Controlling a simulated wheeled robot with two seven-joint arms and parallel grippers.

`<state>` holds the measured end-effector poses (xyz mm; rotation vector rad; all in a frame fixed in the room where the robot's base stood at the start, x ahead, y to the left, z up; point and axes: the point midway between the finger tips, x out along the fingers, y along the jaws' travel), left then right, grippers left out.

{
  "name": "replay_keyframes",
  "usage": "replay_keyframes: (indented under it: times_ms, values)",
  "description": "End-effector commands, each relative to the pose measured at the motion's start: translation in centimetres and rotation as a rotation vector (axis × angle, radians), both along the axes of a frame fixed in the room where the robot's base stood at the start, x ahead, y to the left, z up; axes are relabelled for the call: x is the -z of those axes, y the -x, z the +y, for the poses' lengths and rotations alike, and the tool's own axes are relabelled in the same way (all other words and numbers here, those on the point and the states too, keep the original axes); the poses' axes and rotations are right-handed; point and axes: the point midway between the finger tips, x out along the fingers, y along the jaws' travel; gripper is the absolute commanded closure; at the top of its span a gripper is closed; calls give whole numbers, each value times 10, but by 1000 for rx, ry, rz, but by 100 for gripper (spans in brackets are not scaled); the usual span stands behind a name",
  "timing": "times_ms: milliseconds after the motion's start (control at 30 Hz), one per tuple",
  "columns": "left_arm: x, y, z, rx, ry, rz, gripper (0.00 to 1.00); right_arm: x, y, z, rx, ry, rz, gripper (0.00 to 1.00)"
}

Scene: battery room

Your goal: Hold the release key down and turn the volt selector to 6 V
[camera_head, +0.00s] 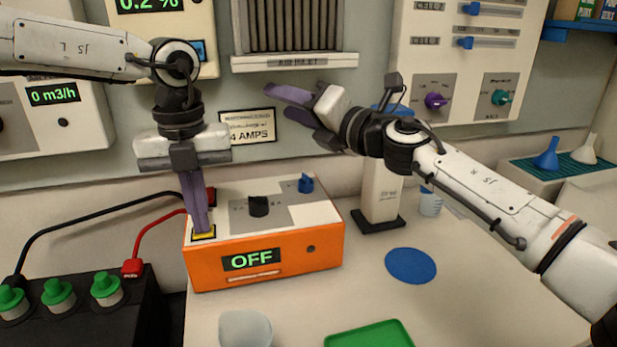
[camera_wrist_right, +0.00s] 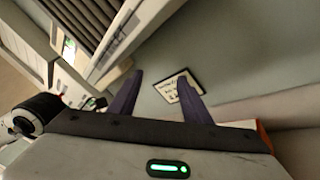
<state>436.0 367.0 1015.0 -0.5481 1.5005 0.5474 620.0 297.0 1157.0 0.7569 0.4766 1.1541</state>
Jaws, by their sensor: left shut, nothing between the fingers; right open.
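The orange charger box (camera_head: 300,256) with a white top stands on the bench in the head view; its display (camera_head: 251,260) reads OFF. A black knob (camera_head: 258,206) and a blue knob (camera_head: 305,184) sit on its grey top panel; their markings are too small to read. A yellow key (camera_head: 203,233) is at the box's front left corner. My left gripper (camera_head: 201,228) is shut, pointing down, with its fingertips on or just above the yellow key; I cannot tell how far it is pressed. My right gripper (camera_head: 278,102) is open and empty, raised above and behind the box, pointing left.
Red and black cables (camera_head: 150,243) run from the box's left to a black battery (camera_head: 88,310) with green caps. A white stand (camera_head: 381,190) is right of the box. A blue disc (camera_head: 410,265), green tray (camera_head: 370,335) and cup (camera_head: 245,330) lie around. Wall panels are behind.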

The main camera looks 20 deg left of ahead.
Motion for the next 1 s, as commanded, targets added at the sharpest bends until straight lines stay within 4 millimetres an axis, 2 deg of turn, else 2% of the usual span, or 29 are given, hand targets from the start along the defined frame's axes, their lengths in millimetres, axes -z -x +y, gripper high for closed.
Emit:
replay_keyframes:
  times_ms: [33,167,267,433,600,800,900,1000]
  values:
    - [1,0,0,0,1,2,100,-4,1,-2,32,-111,140,56]
    - [1,0,0,0,1,2,100,-11,-1,-14,120,-387,522,56]
    - [1,0,0,0,1,2,100,-5,-1,-29,187,-577,822,56]
    - [1,0,0,0,1,2,100,27,12,-58,320,-849,1328,56]
    - [1,0,0,0,1,2,100,68,41,-84,475,-1030,1736,56]
    - [1,0,0,0,1,2,100,100,73,-104,619,-1127,1990,56]
    - [1,0,0,0,1,2,100,107,79,-107,652,-1145,2035,56]
    - [1,0,0,0,1,2,100,111,76,-105,664,-1149,2048,56]
